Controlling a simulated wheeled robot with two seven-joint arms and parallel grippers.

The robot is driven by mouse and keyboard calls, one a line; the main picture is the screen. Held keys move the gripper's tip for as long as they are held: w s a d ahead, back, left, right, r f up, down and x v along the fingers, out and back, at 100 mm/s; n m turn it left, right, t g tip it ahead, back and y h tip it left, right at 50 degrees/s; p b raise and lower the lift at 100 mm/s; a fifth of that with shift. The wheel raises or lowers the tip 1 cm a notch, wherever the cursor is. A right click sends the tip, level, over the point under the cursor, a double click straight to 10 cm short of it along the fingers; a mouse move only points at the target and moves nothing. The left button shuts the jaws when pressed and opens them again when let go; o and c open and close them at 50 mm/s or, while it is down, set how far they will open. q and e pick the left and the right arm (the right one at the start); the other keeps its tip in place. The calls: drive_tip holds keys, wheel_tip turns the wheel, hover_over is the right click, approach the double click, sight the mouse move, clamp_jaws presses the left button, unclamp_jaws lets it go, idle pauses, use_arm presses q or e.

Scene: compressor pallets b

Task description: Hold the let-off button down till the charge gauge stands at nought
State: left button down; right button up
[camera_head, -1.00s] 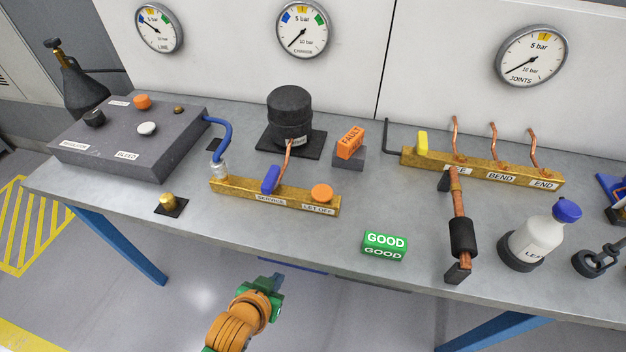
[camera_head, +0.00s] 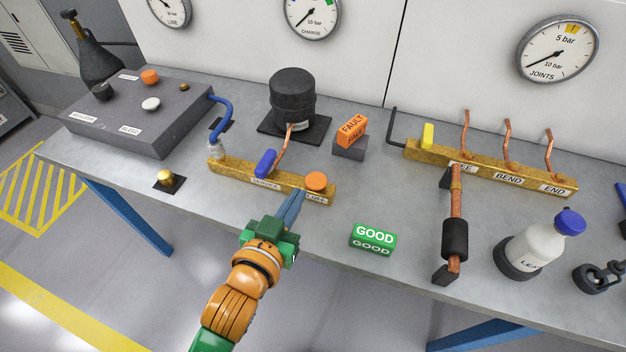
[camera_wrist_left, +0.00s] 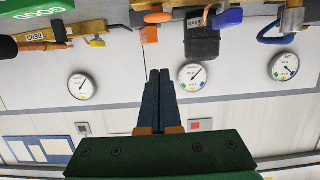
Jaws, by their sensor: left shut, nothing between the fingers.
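The let-off button (camera_head: 316,181) is an orange round knob on the right end of a brass bar (camera_head: 232,176). My left gripper (camera_head: 300,194) is shut and empty, its blue fingers reaching over the bar's front beside the button and hiding part of the "LET OFF" label. In the left wrist view its fingertips (camera_wrist_left: 160,72) show apart from the orange button (camera_wrist_left: 158,17); exact clearance cannot be told. The charge gauge (camera_head: 312,14) is on the back wall, its top cut off; its needle points down-left. The gauge also shows upside down in the wrist view (camera_wrist_left: 192,76).
A blue service lever (camera_head: 265,163) stands just left of the button. A green GOOD block (camera_head: 373,239) lies to the right, an orange FAULT block (camera_head: 352,130) behind. A black cylinder (camera_head: 292,98) stands behind the bar. The bench front right of my arm is partly clear.

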use_arm(q)
drive_tip(key=shift+a, duration=0.1)
hover_over(316, 181)
drive_tip(key=s+a, duration=0.1)
drive_tip(key=s, duration=0.2)
wheel_tip(316, 181, down, 2)
drive_tip(key=f, duration=0.2)
drive_tip(key=w+f, duration=0.1)
drive_tip(key=shift+d+f, duration=0.1)
drive_tip(key=shift+f, duration=0.65)
